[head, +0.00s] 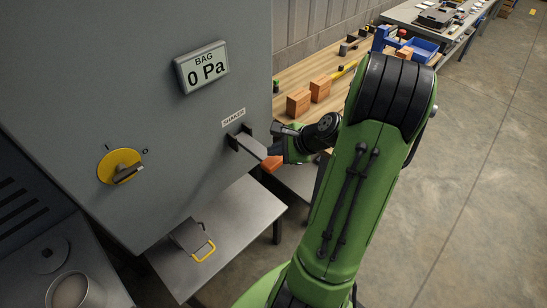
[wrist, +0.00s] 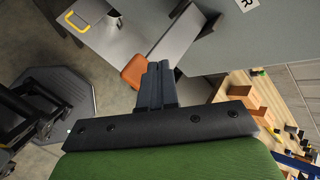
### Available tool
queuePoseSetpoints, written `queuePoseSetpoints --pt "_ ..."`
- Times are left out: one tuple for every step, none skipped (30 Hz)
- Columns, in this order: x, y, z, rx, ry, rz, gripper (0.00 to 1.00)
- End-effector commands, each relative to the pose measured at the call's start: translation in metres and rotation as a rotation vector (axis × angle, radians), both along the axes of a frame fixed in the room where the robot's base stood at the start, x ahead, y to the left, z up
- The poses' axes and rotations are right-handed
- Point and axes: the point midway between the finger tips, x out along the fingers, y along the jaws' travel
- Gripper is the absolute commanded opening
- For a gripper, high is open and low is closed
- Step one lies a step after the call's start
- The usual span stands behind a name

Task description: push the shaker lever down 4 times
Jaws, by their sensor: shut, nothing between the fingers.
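The shaker lever (head: 250,147) is a grey bar sticking out of a dark slot in the grey cabinet, below the SHAKER label (head: 233,117). Its orange end (head: 271,163) slopes downward to the right. In the wrist view the lever (wrist: 180,38) runs from the cabinet towards the orange end (wrist: 133,72). My gripper (head: 273,150) is at the outer part of the lever, beside the orange end. In the wrist view my gripper's dark fingers (wrist: 157,67) are together and empty, overlapping the lever. I cannot tell whether they touch it.
The cabinet (head: 140,60) carries a display (head: 202,68) reading BAG 0 Pa and a yellow knob (head: 121,166). A metal shelf (head: 240,215) with a yellow-handled piece (head: 203,250) lies below. A wooden bench (head: 300,75) with bricks and tools stands behind. The floor at right is open.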

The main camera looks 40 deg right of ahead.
Motion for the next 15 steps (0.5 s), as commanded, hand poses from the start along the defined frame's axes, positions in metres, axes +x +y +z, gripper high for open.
queuePoseSetpoints --pt "0.0 0.0 0.003 0.0 0.0 0.0 0.0" --pt "0.0 0.0 0.005 0.0 0.0 0.0 0.0" --pt "0.0 0.0 0.009 0.0 0.0 0.0 0.0" --pt "0.0 0.0 0.013 0.0 0.0 0.0 0.0" --pt "0.0 0.0 0.017 -0.001 0.0 0.001 0.0" --pt "0.0 0.0 0.021 -0.001 0.0 0.001 0.0" --pt "0.0 0.0 0.025 -0.001 0.0 0.001 0.0" --pt "0.0 0.0 0.028 -0.001 0.0 0.001 0.0" --pt "0.0 0.0 0.032 0.0 0.0 0.0 0.0" --pt "0.0 0.0 0.036 0.0 0.0 0.0 0.0" --pt "0.0 0.0 0.039 0.0 0.0 0.0 0.0" --pt "0.0 0.0 0.043 -0.001 0.001 -0.001 0.0" --pt "0.0 0.0 0.046 -0.001 0.001 -0.001 0.0" --pt "0.0 0.0 0.049 -0.001 0.001 -0.001 0.0" --pt "0.0 0.0 0.052 -0.001 0.001 -0.001 0.0"
